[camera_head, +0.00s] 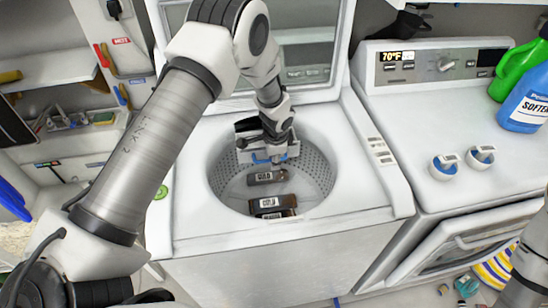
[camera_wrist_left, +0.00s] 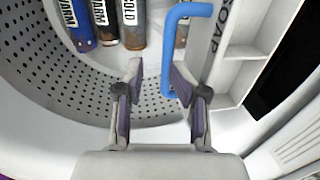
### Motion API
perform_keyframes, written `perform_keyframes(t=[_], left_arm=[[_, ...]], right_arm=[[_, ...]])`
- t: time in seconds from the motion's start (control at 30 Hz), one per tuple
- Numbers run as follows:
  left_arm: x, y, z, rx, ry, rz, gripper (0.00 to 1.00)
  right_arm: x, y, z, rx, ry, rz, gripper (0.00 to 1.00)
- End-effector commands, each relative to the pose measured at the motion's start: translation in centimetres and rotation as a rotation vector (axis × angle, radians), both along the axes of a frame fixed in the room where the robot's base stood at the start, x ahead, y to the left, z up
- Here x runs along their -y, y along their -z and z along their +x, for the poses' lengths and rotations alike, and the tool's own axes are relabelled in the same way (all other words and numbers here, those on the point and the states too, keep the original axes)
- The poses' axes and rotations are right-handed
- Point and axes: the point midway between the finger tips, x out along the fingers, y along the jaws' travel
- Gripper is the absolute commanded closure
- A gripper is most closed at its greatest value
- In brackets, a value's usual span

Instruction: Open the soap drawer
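The soap drawer, a white part lettered SOAP (camera_wrist_left: 222,32), is at the upper right of the left wrist view, with its open compartments showing. A bent blue handle (camera_wrist_left: 168,50) sits on its drum side; a blue bit of it shows in the head view (camera_head: 262,160). My left gripper (camera_wrist_left: 157,82) is open inside the washer tub, its fingers on either side of the handle's near end. The handle is closer to the right-hand finger; whether they touch is unclear. My right arm shows at the lower right of the head view, its gripper out of view.
The washer (camera_head: 390,190) has its lid (camera_head: 305,55) raised. A second machine (camera_head: 440,110) stands to the right, with white-and-blue cups (camera_head: 445,167) and detergent bottles (camera_head: 525,105) on top.

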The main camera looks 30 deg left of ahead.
Motion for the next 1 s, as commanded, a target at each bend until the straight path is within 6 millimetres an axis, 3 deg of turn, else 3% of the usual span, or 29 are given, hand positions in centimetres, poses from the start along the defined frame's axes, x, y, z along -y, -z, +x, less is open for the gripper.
perform_keyframes(t=[0.17, 0.6, 0.73, 1.0], left_arm=[[0.1, -1.2, 0.0, 0.005, 0.001, 0.000, 0.63], [1.5, -10.9, -1.6, 0.005, 0.000, 0.002, 0.63], [1.6, -11.9, -1.9, 0.001, 0.001, 0.002, 0.63], [1.6, -12.0, -1.9, 0.001, 0.001, 0.002, 0.63]], right_arm=[[0.0, 0.0, 0.0, 0.000, 0.000, 0.000, 0.60], [0.0, 0.0, 0.0, 0.000, 0.000, 0.000, 0.60], [0.0, 0.0, 0.0, 0.000, 0.000, 0.000, 0.60], [0.0, 0.0, 0.0, 0.000, 0.000, 0.000, 0.60]])
